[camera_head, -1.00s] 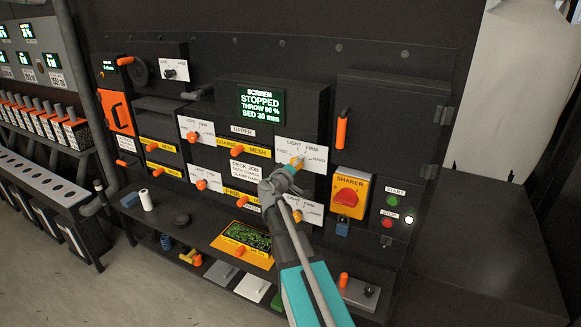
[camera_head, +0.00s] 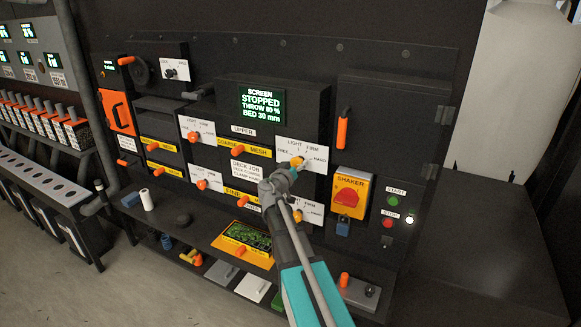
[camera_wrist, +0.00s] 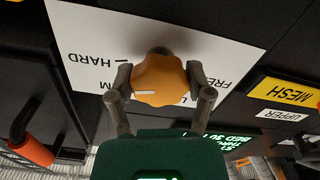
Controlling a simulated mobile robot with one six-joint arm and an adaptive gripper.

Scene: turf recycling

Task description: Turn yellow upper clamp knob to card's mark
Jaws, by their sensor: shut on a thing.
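The yellow upper clamp knob (camera_wrist: 160,80) is a lobed knob with a white line on its face. It sits on a white dial plate (camera_wrist: 82,30) printed FREE, LIGHT, FIRM and HARD, upside down in the wrist view. The knob's line points left there, toward the visible M of FIRM, below HARD. My gripper (camera_wrist: 160,88) is shut on the knob, one finger on each side. The head view shows the knob (camera_head: 297,161) above my gripper. The deck job card (camera_head: 250,171) is left of it; its small print is unreadable.
Left of the knob are an orange-handled COARSE MESH drawer (camera_head: 237,149) and another dial (camera_head: 194,136). A SHAKER switch (camera_head: 348,197) is to the lower right. The screen (camera_head: 261,105) above reads STOPPED. A lower dial (camera_head: 306,211) is partly behind my arm.

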